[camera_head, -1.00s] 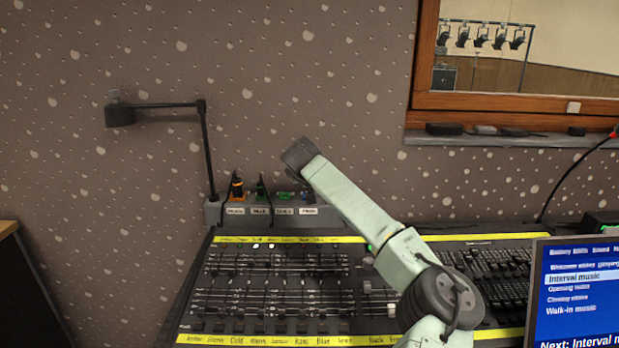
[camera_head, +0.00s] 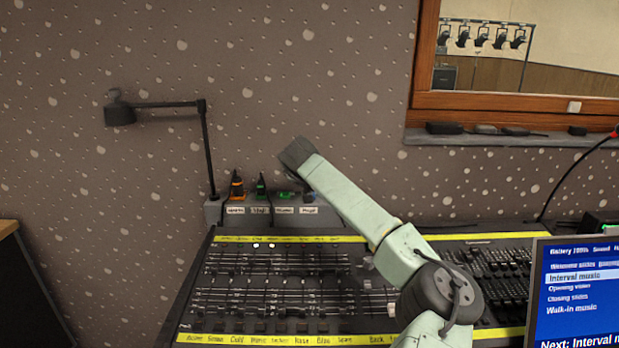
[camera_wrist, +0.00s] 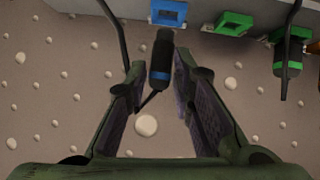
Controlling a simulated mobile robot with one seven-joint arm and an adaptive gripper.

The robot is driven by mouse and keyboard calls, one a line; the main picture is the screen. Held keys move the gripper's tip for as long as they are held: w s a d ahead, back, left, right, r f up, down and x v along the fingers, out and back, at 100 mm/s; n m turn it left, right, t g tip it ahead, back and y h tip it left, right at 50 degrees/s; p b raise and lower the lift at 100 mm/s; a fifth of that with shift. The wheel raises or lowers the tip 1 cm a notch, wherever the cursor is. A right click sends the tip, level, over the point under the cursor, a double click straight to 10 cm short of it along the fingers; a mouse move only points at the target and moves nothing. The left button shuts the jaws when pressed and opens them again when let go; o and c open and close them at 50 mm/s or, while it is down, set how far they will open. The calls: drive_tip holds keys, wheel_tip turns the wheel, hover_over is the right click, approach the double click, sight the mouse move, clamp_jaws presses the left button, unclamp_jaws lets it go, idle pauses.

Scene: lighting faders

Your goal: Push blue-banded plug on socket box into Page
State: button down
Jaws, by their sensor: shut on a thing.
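The blue-banded plug (camera_wrist: 160,72) is black with a blue ring and stands between my gripper's fingers (camera_wrist: 159,66) in the wrist view. My gripper is shut on it. The plug's front end is close below the blue-rimmed socket (camera_wrist: 169,7); I cannot tell whether they touch. In the head view the grey socket box (camera_head: 272,221) stands behind the desk. The rightmost label, Page (camera_head: 309,210), is below a small blue part, near the end of my arm. My arm hides most of the gripper there.
An orange plug (camera_head: 237,188) and a green plug (camera_head: 261,188) stand upright at the left sockets. A green socket (camera_head: 286,196) between them and Page looks empty. Dark cables rise near the plugs. A black lamp (camera_head: 122,115), fader desk (camera_head: 270,285) and monitor (camera_head: 578,290) surround the area.

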drive_tip(key=shift+f+b, duration=0.95)
drive_tip(key=shift+f, duration=0.5)
idle(1.9)
drive_tip(key=c, duration=1.6)
unclamp_jaws()
drive_tip(key=shift+o, duration=1.4)
drive_tip(key=shift+r, duration=0.1)
drive_tip(key=shift+s, duration=0.1)
